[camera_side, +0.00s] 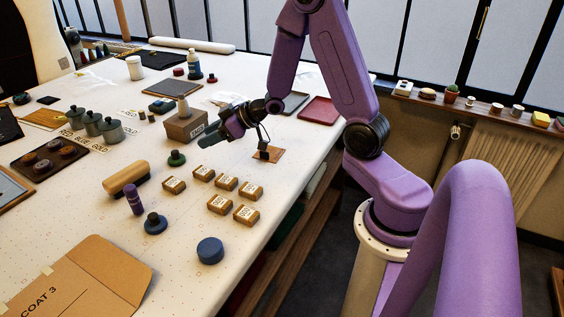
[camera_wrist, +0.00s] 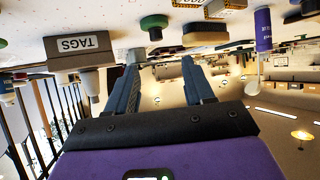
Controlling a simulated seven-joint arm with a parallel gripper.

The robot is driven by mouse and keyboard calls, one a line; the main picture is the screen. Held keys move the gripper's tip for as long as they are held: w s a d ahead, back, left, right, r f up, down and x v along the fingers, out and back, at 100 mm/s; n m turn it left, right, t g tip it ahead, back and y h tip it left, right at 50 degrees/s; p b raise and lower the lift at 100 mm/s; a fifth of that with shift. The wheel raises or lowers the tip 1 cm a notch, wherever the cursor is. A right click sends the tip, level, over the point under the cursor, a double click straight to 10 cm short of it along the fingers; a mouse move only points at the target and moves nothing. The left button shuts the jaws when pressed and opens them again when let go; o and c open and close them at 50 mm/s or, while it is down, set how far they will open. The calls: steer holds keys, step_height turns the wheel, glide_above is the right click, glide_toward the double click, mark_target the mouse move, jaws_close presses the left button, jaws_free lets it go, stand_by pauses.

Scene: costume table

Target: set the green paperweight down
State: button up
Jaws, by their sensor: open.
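The green paperweight (camera_side: 176,158), a dark disc with a knob on top, stands upright on the white table left of and below my gripper (camera_side: 204,142) in the side view. In the wrist view, which looks upside down, the green paperweight (camera_wrist: 154,23) shows at the top, beyond the fingertips. My gripper (camera_wrist: 162,58) is open, its two fingers spread with nothing between them. It hangs above the table, apart from the paperweight.
A brown TAGS box (camera_side: 185,125) stands close behind the gripper. A purple cylinder (camera_side: 134,199), a blue knobbed weight (camera_side: 155,223) and a blue disc (camera_side: 210,250) stand nearer the front.

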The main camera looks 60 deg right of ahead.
steer(key=s+a+r+n+g+h, duration=0.2)
steer(key=s+a+n+g, duration=0.25)
steer(key=s+a, duration=0.75)
steer(key=s+d+r+n+g+h, duration=0.1)
steer(key=s+g, duration=0.2)
steer(key=s, duration=0.7)
steer(key=s+r+n+g+h, duration=0.1)
steer(key=s+r+n+g, duration=0.1)
steer(key=s, duration=0.9)
steer(key=shift+s+d+g, duration=0.2)
steer(key=shift+d+g, duration=0.15)
steer(key=shift+g, duration=0.3)
